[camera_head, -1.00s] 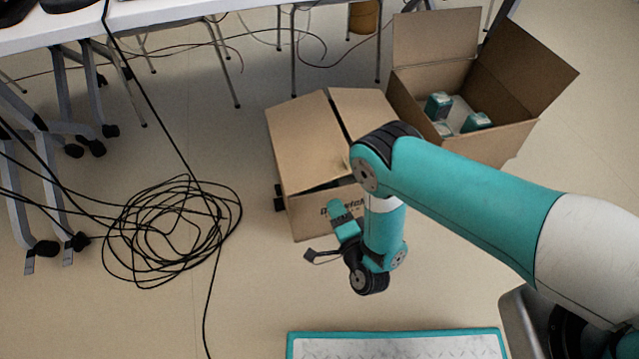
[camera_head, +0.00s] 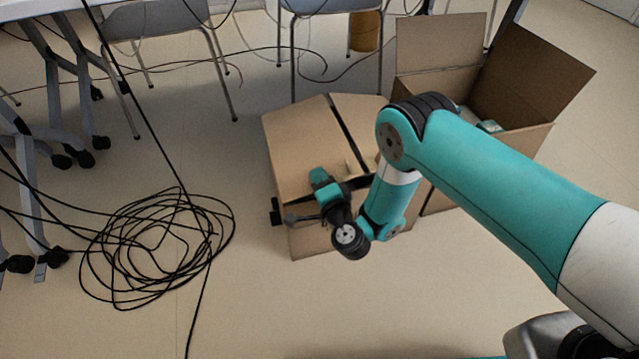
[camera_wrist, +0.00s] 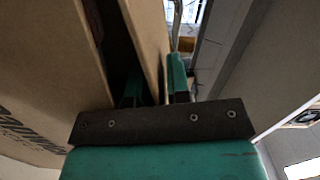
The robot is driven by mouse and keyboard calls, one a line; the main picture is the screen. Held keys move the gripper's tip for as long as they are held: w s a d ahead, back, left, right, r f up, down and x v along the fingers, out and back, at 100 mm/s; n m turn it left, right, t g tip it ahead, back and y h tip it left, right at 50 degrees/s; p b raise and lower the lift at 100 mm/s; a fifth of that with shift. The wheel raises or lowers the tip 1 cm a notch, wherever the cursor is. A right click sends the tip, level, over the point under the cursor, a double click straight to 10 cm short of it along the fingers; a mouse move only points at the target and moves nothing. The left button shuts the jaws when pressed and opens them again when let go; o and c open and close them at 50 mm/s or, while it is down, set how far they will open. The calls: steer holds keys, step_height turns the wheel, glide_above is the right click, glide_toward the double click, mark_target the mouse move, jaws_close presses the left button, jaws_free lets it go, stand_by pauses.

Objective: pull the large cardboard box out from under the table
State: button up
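A large cardboard box (camera_head: 293,142) with folded top flaps and a dark slit between them stands on the floor at the centre of the head view. My gripper (camera_head: 318,202) is at its front edge, covering part of the front and top. In the wrist view, printed cardboard of the box (camera_wrist: 40,80) fills the left side, beside a dark gap. My gripper (camera_wrist: 156,84) has its two teal fingers apart, with a cardboard panel edge (camera_wrist: 150,40) between them. A thin bright gap shows beside the right finger. I see no firm grip on the panel.
An open cardboard box (camera_head: 440,40) with teal-and-white items stands behind at the right. A coil of black cable (camera_head: 160,245) lies on the floor at left. Chairs (camera_head: 160,18) and table legs (camera_head: 60,90) stand behind and left. Floor in front is clear.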

steer(key=shift+c, duration=0.5)
jaws_close()
stand_by(1.0)
